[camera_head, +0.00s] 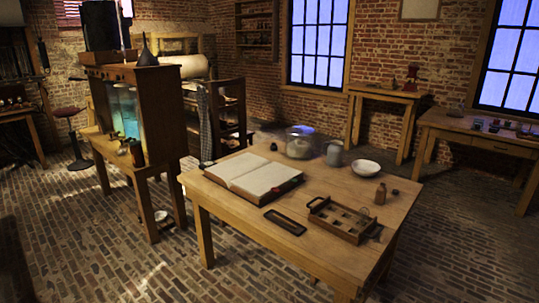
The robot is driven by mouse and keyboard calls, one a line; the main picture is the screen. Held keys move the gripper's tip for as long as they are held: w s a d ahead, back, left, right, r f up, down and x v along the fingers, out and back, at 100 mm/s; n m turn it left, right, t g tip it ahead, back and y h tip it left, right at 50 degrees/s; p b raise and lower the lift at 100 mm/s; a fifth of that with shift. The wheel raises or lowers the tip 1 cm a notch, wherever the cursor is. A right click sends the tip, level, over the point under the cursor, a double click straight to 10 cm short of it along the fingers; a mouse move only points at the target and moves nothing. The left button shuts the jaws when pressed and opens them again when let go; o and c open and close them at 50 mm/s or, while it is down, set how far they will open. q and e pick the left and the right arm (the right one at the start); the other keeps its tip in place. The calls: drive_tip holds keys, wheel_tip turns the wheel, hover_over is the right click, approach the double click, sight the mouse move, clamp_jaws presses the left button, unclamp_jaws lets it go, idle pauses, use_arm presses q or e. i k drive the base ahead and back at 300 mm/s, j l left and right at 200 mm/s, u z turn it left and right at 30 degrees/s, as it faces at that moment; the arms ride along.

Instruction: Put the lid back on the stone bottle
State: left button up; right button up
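A small brown bottle (380,194) stands upright on the right part of the wooden table (335,180). It has a narrow neck, and I cannot tell at this size whether its mouth is covered. A small dark round piece (395,191) lies on the table just right of the bottle, apart from it; it may be the lid. Another small dark piece (273,146) lies near the table's back edge. Neither of my grippers shows in the head view.
The table also holds an open book (254,177), a dark shallow tray (285,222), a wooden compartment tray (340,220), a glass vessel (300,142), a grey mug (333,153) and a white bowl (366,168). A tall wooden cabinet (158,110) stands left. Brick floor in front is clear.

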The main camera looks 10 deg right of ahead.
sight(382, 191)
drive_tip(key=i+l+u, duration=0.1)
drive_tip(key=l, duration=0.25)
drive_tip(key=i+l+u, duration=0.15)
drive_tip(key=l, duration=0.25)
drive_tip(key=i+l+u, duration=0.1)
drive_tip(key=l, duration=0.3)
drive_tip(key=i+l+u, duration=0.1)
drive_tip(key=i+l, duration=0.15)
drive_tip(key=l, duration=0.15)
drive_tip(key=i+l+u, duration=0.15)
drive_tip(key=l, duration=0.25)
drive_tip(key=l+u, duration=0.1)
drive_tip(key=l, duration=0.35)
drive_tip(key=i+l, duration=0.1)
drive_tip(key=l, duration=0.4)
drive_tip(key=i+l, duration=0.15)
drive_tip(key=l, duration=0.4)
drive_tip(key=i+l, duration=0.1)
drive_tip(key=l, duration=0.4)
drive_tip(key=i+l, duration=0.1)
drive_tip(key=l, duration=0.45)
drive_tip(key=i+l, duration=0.15)
drive_tip(key=l, duration=0.35)
